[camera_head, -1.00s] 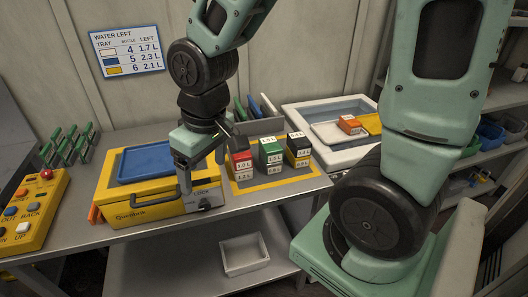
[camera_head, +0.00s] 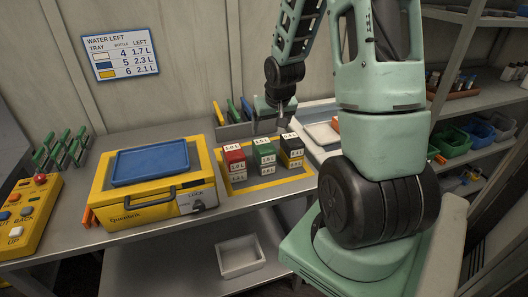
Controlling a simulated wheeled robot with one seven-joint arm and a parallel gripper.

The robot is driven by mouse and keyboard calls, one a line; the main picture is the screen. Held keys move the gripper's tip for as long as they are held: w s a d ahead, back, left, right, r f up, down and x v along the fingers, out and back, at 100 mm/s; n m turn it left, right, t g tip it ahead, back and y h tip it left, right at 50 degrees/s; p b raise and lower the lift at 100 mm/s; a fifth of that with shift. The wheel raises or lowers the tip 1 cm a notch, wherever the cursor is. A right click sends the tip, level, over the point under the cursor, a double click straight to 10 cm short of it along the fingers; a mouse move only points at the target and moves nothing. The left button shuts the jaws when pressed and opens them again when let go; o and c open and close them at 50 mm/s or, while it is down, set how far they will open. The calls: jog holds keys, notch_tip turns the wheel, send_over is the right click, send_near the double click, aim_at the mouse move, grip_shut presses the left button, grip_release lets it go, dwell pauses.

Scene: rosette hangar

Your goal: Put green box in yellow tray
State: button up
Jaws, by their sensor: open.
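Green boxes (camera_head: 264,150) with white volume labels are stacked in the middle of a block on the bench, between red boxes (camera_head: 234,156) and black boxes (camera_head: 291,143). My gripper (camera_head: 268,125) is open and empty, above and just behind the green stack, apart from it. The yellow tray is hidden now behind my arm. A second ago part of it showed in the white bin (camera_head: 309,111) at the back right, beside a white tray (camera_head: 322,132). An orange box (camera_head: 335,123) peeks out by my arm there.
A yellow case (camera_head: 150,208) with a blue tray (camera_head: 151,164) on top stands left of the boxes. A rack with coloured panels (camera_head: 234,128) stands behind them. A button panel (camera_head: 28,212) is at far left. Shelves with bins (camera_head: 452,143) are at right.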

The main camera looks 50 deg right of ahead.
aim_at(264, 145)
jog(key=x, duration=0.6)
jog(key=shift+w+f+p, duration=0.1)
jog(key=shift+f+p, duration=0.25)
jog(key=shift+p, duration=0.05)
jog(key=shift+a+p+x, duration=0.2)
jog(key=shift+p+x, duration=0.75)
jog(key=shift+x, duration=1.7)
jog(key=shift+w, duration=0.1)
jog(key=c, duration=1.1)
jog(key=shift+c, duration=0.7)
jog(key=shift+r, duration=0.1)
